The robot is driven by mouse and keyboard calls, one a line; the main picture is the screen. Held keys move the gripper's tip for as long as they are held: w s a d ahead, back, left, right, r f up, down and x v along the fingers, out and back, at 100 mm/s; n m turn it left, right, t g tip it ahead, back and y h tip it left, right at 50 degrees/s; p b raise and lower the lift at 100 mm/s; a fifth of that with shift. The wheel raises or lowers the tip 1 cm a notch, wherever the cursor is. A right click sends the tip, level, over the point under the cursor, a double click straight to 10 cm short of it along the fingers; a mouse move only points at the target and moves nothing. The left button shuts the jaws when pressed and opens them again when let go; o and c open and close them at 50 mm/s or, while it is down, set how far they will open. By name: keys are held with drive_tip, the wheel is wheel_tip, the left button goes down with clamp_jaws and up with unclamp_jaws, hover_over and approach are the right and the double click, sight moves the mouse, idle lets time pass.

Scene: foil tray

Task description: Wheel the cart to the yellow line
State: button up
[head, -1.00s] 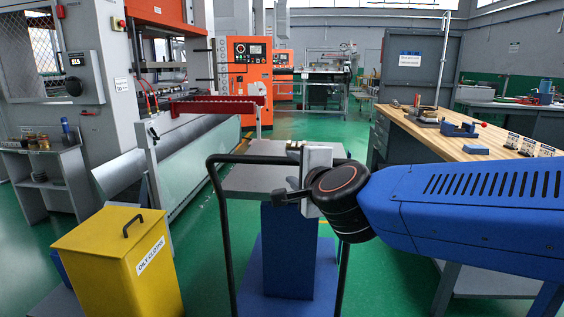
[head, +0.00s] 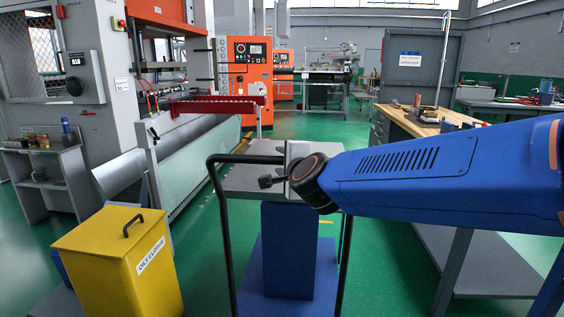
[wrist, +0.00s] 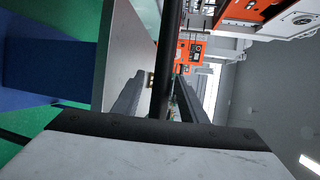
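The cart has a grey top (head: 245,182), a blue column (head: 287,250), a blue base and a black tubular handle (head: 216,205) on its near side. My gripper (head: 268,182) is at the handle, just below its crossbar in the head view, and hides part of it. In the wrist view my gripper (wrist: 162,95) has its two fingers apart, with the black handle bar (wrist: 168,50) running between them in the picture. I cannot tell whether they touch it. Short yellow floor marks show right of the column (head: 326,222) and farther back (head: 248,135).
A yellow oily-cloths bin (head: 118,262) stands close on the left, with a grey machine and its red rail (head: 215,105) behind. A wooden-topped workbench (head: 405,120) is on the right. Green floor (head: 310,127) is clear beyond the cart.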

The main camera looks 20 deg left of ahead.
clamp_jaws()
drive_tip(key=shift+w, duration=0.1)
